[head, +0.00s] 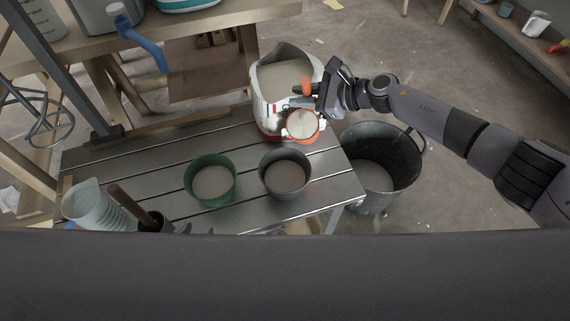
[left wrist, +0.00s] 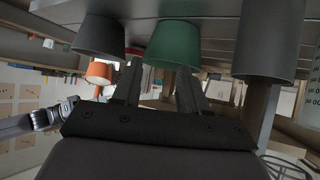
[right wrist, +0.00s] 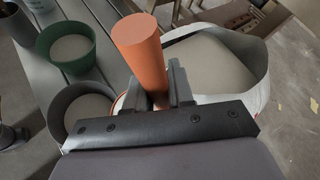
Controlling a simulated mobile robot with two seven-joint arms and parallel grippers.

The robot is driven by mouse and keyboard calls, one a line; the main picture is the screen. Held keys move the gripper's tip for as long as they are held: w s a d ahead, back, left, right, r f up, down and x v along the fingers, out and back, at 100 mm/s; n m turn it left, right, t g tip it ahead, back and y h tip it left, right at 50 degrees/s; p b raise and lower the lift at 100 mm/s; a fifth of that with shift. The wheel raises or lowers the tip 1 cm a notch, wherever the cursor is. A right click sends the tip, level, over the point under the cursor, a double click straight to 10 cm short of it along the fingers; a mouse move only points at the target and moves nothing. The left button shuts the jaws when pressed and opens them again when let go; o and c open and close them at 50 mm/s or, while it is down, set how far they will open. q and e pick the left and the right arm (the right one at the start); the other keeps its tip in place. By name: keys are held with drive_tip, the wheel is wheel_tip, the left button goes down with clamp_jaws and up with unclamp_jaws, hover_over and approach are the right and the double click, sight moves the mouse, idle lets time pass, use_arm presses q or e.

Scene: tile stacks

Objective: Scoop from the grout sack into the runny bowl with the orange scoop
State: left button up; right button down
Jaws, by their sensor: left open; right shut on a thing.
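The grout sack (head: 262,98) is white with an open top and pale powder inside, at the bench's far right end. My right gripper (head: 312,101) is shut on the handle of the orange scoop (head: 290,138); the handle (right wrist: 142,48) shows between its fingers (right wrist: 155,90). The scoop is level, with pale powder in its cup, in front of the sack. A green bowl (head: 190,188) and a dark grey bowl (head: 266,184) stand on the bench, both with pale contents. I cannot tell which is the runny one. My left gripper (left wrist: 158,92) is open and empty, near the green bowl (left wrist: 174,44).
A grey bucket (head: 398,183) stands on the floor right of the slatted bench (head: 238,150). A clear jug (head: 85,207) and a dark pot with a wooden-handled tool (head: 120,197) stand at the bench's front left. A table with containers (head: 240,18) is behind.

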use_arm(q)
drive_tip(key=shift+s+a+r+p, duration=0.15)
drive_tip(key=shift+a+r+p, duration=0.15)
drive_tip(key=shift+r+p, duration=0.8)
drive_tip(key=shift+s+a+r+p, duration=0.1)
drive_tip(key=shift+a+r+p, duration=0.15)
drive_tip(key=shift+r+p, duration=0.8)
use_arm(e)
drive_tip(key=shift+s+a+r+n+t+p, duration=0.15)
drive_tip(key=shift+s+a+r+n, duration=0.1)
drive_tip(key=shift+s, duration=0.2)
drive_tip(key=shift+s+a+r+n+t+p, duration=0.15)
drive_tip(key=shift+s+a+t, duration=0.1)
drive_tip(key=shift+s, duration=0.25)
drive_tip(key=shift+s+a+r+n+t+p, duration=0.1)
drive_tip(key=shift+s+a+r+n, duration=0.15)
drive_tip(key=shift+s, duration=0.2)
use_arm(q)
drive_tip(key=shift+s+f+p, duration=0.15)
drive_tip(key=shift+f+p, duration=0.05)
drive_tip(key=shift+p, duration=0.3)
use_arm(e)
drive_tip(key=shift+s+a+h, duration=0.25)
drive_tip(key=shift+s+h, duration=0.05)
drive_tip(key=shift+s, duration=0.15)
